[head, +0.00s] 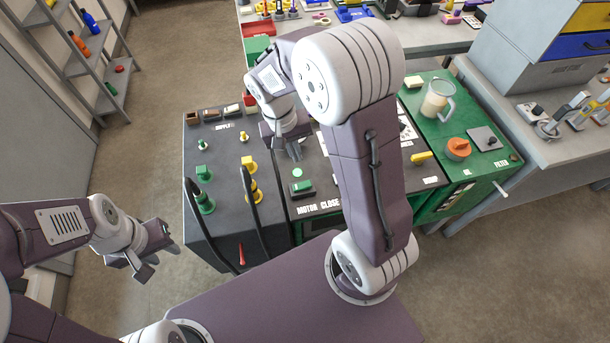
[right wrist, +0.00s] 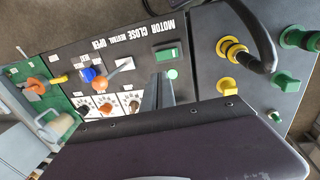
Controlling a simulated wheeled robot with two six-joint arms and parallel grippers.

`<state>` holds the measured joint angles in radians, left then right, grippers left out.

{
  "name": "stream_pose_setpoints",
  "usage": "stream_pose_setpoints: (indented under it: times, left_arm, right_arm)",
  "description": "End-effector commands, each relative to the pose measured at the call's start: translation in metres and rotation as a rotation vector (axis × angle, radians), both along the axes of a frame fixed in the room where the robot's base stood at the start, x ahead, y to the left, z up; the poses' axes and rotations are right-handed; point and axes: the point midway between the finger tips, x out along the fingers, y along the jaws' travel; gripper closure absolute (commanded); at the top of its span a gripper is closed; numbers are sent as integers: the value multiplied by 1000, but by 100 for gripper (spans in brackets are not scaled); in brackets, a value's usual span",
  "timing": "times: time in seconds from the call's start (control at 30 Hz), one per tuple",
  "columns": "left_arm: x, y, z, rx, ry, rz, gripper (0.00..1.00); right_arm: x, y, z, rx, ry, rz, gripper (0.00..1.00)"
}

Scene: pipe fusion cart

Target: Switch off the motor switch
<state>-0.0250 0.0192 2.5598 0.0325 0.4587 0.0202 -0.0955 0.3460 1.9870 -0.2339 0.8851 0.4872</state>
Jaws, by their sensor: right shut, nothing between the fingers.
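The motor switch (head: 302,188) is a green rocker in a black frame, beside the "MOTOR" lettering on the dark panel. It also shows in the right wrist view (right wrist: 167,55). Which side of it is pressed is too small to tell. A round pale-green button or lamp (right wrist: 172,74) sits close to it. My right gripper (head: 295,152) is shut and empty over the panel, just beyond the switch. In the right wrist view its fingers (right wrist: 158,92) point toward the switch, near the round green part. My left gripper (head: 147,268) hangs left of the cart, away from it.
An orange-knobbed lever (right wrist: 105,85) and several dials are on the same panel. The box at left (head: 222,165) carries green and yellow plugs with black cables. A clear jug (head: 436,100) stands on the green top at right. Open floor lies left of the cart.

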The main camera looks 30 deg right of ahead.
Motion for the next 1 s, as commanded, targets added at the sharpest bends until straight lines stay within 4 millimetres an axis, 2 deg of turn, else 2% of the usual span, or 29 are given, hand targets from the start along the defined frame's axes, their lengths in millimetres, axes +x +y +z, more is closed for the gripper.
stream_pose_setpoints:
  times: [0.17,0.5,0.7,0.83,1.0]
  left_arm:
    - [0,0,-2,0,0,0,64]
    - [0,0,-8,0,0,0,64]
    - [0,0,-9,0,0,0,64]
    - [0,0,-10,0,0,0,64]
    - [0,0,-10,0,0,0,64]
  right_arm:
    - [-2,-3,-18,-1,4,0,100]
    - [-6,-17,-91,-1,6,0,100]
    - [-7,-23,-124,0,3,-1,100]
    - [-7,-25,-134,0,1,0,100]
    - [-6,-25,-138,0,0,1,100]
